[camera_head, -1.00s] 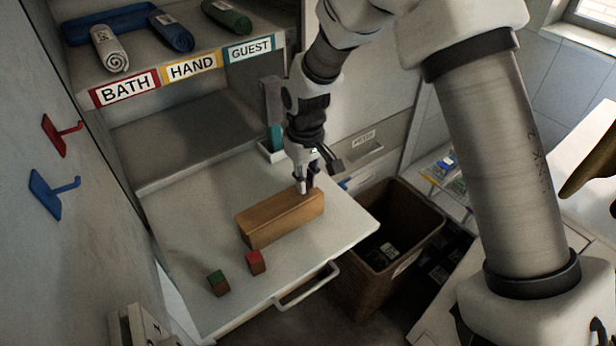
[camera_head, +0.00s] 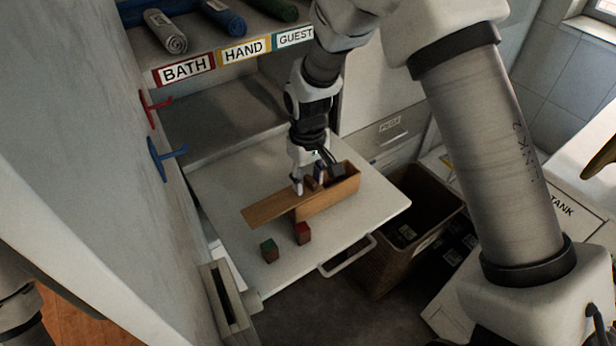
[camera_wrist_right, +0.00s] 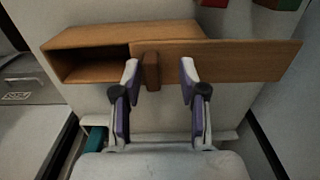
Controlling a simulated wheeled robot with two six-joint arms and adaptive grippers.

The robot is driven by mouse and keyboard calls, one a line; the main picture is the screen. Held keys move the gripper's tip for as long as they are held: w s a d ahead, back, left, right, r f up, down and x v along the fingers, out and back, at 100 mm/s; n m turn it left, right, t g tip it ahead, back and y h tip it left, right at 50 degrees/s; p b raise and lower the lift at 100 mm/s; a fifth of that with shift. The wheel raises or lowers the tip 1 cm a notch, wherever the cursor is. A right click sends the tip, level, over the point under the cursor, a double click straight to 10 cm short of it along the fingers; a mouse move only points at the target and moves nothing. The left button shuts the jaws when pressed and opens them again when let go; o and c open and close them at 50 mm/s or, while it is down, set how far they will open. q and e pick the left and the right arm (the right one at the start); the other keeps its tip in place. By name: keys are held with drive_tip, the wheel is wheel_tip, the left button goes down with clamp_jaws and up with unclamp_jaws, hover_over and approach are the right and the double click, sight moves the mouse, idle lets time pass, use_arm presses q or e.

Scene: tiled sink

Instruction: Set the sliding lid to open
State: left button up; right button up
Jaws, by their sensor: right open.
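The wooden box (camera_head: 330,200) lies on the pale pull-out shelf (camera_head: 362,218). Its sliding lid (camera_head: 268,210) is shifted to the left in the head view and overhangs the box's left end. The right part of the box is uncovered. In the right wrist view, the box's dark opening (camera_wrist_right: 92,66) shows at left and the lid (camera_wrist_right: 240,58) extends right. A small wooden handle (camera_wrist_right: 151,72) stands on the lid. My right gripper (camera_head: 309,182) is open, with its fingers (camera_wrist_right: 159,74) on either side of the handle, apart from each other. My left gripper is out of view.
A green-topped block (camera_head: 269,250) and a red-topped block (camera_head: 302,233) stand in front of the lid. A brown bin (camera_head: 385,262) is right of the shelf. Red (camera_head: 150,108) and blue (camera_head: 160,155) hooks are on the left wall.

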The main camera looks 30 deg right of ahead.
drive_tip(key=shift+a, duration=0.1)
drive_tip(key=shift+d+r, duration=0.2)
drive_tip(key=shift+r, duration=0.2)
wheel_tip(320, 180, up, 11)
drive_tip(key=shift+a, duration=0.2)
drive_tip(key=shift+w+r, duration=0.1)
drive_tip(key=shift+w, duration=0.05)
